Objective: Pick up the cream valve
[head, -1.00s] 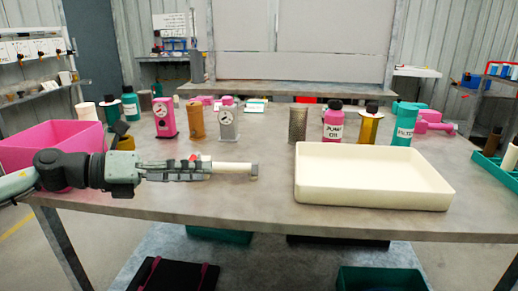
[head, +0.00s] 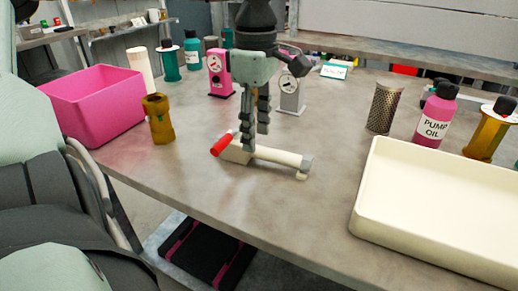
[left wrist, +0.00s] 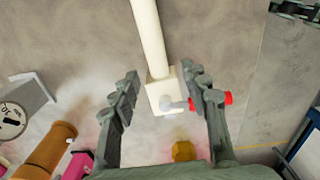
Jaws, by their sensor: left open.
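The cream valve (head: 272,154) lies on the table, with a red handle at its left end and a grey tip at its right end. My left gripper (head: 257,128) points down over the valve's block end, open. In the left wrist view the valve's block (left wrist: 162,94) shows between the two spread fingers of the left gripper (left wrist: 160,84), with a visible gap on its left. The red handle lies close to or under the right finger; contact cannot be told.
A cream tray (head: 440,222) stands to the right and a pink bin (head: 95,105) to the left. An ochre fitting (head: 158,120) stands left of the valve. Pink (head: 220,75) and grey (head: 291,92) gauge units stand behind it. The table's front edge is close.

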